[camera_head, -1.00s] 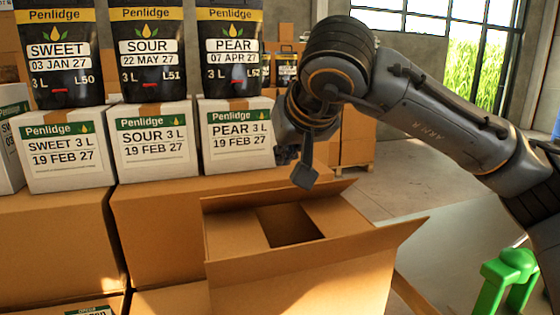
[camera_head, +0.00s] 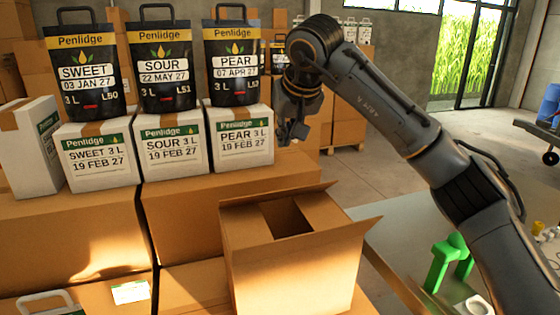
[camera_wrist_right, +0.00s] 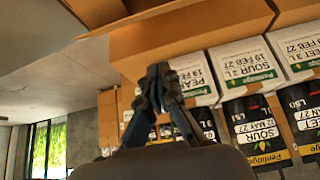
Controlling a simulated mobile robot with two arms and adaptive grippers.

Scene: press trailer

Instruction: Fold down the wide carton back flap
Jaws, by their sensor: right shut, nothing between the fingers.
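The wide carton (camera_head: 290,275) stands open in front of me in the head view. Its back flap (camera_head: 275,203) stands up along the far edge, leaning slightly outward. The front flap (camera_head: 310,242) also sticks up and outward. The two side flaps lie folded inward with a dark gap between them. My right gripper (camera_head: 292,133) is shut and empty, above and behind the back flap, apart from it. In the right wrist view, the gripper (camera_wrist_right: 160,72) shows its fingertips together below a brown cardboard edge (camera_wrist_right: 190,32). My left gripper is not in view.
White Penlidge boxes (camera_head: 245,140) with black pouches (camera_head: 231,60) on top stand on large cartons (camera_head: 180,225) behind and left of the carton. A green stand (camera_head: 448,260) sits on a grey table (camera_head: 400,235) at right. Open floor lies behind.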

